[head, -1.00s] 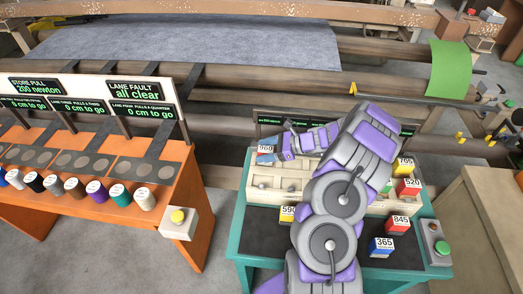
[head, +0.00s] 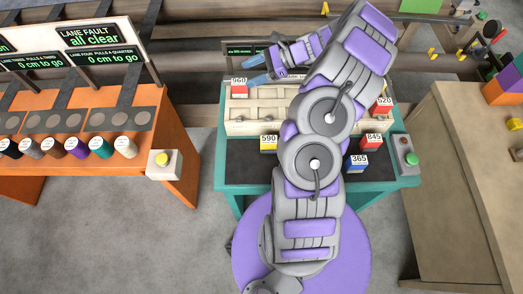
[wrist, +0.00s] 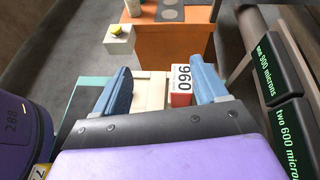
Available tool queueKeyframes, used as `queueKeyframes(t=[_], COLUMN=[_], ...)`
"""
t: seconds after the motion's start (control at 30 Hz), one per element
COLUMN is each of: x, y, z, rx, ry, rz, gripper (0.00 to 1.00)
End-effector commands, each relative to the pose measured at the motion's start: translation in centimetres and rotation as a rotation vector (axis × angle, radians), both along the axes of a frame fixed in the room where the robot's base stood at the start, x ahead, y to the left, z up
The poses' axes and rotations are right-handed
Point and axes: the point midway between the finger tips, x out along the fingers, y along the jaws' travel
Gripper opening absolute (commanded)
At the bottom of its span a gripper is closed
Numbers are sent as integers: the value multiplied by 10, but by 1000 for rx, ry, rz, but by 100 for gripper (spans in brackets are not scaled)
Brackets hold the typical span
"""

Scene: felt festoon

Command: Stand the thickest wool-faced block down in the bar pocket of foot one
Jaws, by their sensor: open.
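A red block with a white 960 label (head: 239,90) stands at the left end of the cream slotted rack (head: 262,126). In the wrist view the same 960 block (wrist: 181,99) shows between my blue fingers, closer to the right one. My gripper (head: 256,70) is open and empty, just above and behind that block in the head view; in the wrist view its fingers (wrist: 160,68) stand wide apart. I cannot tell whether a finger touches the block. Wool faces cannot be made out.
Yellow 590 (head: 268,144), red 845 (head: 373,140) and blue 365 (head: 358,163) blocks sit on the dark top of the teal table (head: 240,185). A red 520 block (head: 383,105) is at the rack's right. An orange bench (head: 175,130) stands left, a tan cabinet (head: 450,170) right.

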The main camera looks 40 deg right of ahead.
Motion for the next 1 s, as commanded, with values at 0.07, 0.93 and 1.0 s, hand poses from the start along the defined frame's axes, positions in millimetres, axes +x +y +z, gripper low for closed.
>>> queueKeyframes(t=[0.07, 0.93, 1.0], x=[-2, -231, -253], y=[39, 243, 240], z=[28, 140, 140], rx=[-50, -721, -775], ry=[-49, -469, -489], rz=[118, 1345, 1429], gripper=[72, 72, 72])
